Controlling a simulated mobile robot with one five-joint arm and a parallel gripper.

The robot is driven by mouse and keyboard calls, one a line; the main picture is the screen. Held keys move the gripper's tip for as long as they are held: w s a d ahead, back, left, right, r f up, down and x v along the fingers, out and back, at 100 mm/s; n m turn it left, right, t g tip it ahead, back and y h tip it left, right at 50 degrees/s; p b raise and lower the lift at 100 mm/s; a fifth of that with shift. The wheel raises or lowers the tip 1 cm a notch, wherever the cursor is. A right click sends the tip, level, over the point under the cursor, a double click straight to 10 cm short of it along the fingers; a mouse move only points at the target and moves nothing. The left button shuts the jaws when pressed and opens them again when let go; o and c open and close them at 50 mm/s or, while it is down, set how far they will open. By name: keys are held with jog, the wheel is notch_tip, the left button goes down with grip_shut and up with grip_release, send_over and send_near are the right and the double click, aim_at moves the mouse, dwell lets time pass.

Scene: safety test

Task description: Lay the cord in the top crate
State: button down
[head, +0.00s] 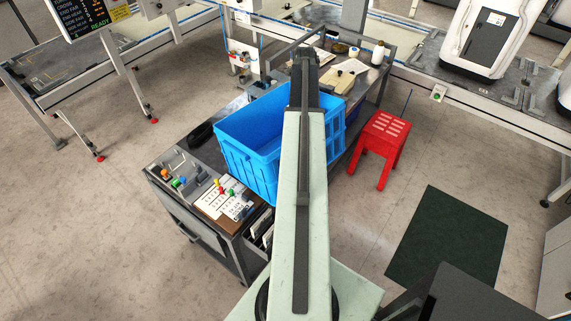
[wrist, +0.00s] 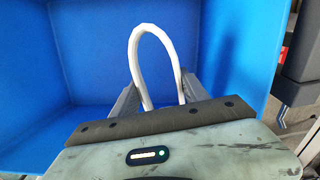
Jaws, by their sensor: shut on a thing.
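The blue crate (head: 252,165) stands open on a grey workbench in the head view. Its blue walls and floor (wrist: 90,60) fill most of the wrist view. A white cord (wrist: 136,50) stands up as a bent loop between the fingers of my gripper (wrist: 160,92), its lower ends hidden behind my wrist. My gripper is shut on the cord, over or inside the crate; its exact height above the floor cannot be told. In the head view my arm hides the gripper, the cord and part of the crate.
The workbench (head: 205,150) also carries a sheet with coloured pieces (head: 225,198) and small items left of the crate. A white bottle (head: 378,53) stands at its far end. A red stool (head: 382,140) and dark green mat (head: 450,240) are to the right.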

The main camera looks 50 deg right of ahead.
jog(key=shift+s+f+m, duration=0.1)
jog(key=shift+m, duration=0.2)
notch_tip(320, 180, down, 11)
jog(key=b, duration=1.1)
jog(key=c, duration=0.6)
grip_release()
jog(key=r+p, duration=1.3)
jog(key=shift+w+r, duration=0.2)
jog(key=shift+r, duration=0.05)
jog(key=shift+f, duration=0.1)
